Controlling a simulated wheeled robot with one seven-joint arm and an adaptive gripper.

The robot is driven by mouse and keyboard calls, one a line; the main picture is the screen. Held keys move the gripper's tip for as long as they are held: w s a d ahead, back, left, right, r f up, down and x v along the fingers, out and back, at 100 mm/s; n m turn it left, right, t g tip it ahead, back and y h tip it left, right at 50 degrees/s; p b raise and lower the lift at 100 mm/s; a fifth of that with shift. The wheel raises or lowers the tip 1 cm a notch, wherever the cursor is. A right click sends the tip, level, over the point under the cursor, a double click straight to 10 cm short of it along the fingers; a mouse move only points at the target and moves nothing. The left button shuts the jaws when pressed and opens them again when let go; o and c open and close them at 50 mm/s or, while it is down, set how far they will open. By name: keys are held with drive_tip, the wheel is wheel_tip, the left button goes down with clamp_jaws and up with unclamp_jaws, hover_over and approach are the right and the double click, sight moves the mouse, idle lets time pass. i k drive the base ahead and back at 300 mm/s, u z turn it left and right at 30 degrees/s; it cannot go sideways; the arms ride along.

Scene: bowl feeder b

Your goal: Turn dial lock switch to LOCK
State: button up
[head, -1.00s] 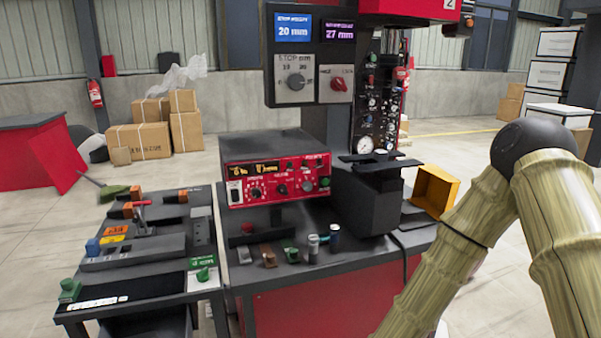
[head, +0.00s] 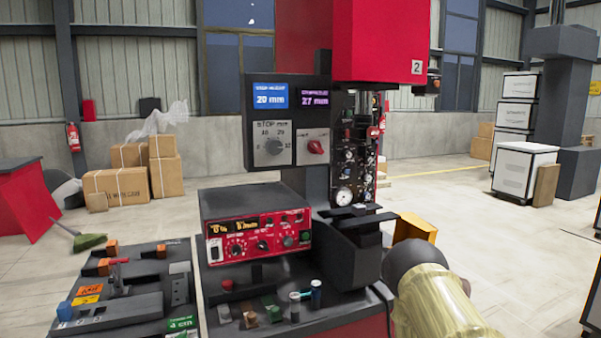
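A red dial switch (head: 316,146) sits on a white plate on the panel below the two displays, right of the grey STOP dial (head: 273,147). Its plate lettering is too small to read, so I cannot tell which setting the red knob points to. The blue display (head: 271,96) reads 20 mm and the purple display (head: 314,98) reads 27 mm. My arm shows at the lower right, in front of the bench. My gripper is not in view.
A red-fronted control box (head: 257,229) stands on the bench below the panel. A black block-like fixture (head: 354,250) stands right of it, with a yellow bin (head: 415,228) behind. Small coloured parts lie along the bench front. Gauges (head: 344,197) hang behind the fixture.

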sight(314, 146)
drive_tip(key=u, duration=1.7)
drive_tip(key=k, duration=0.6)
drive_tip(key=z, duration=1.2)
drive_tip(key=i, duration=0.5)
drive_tip(key=u, duration=0.05)
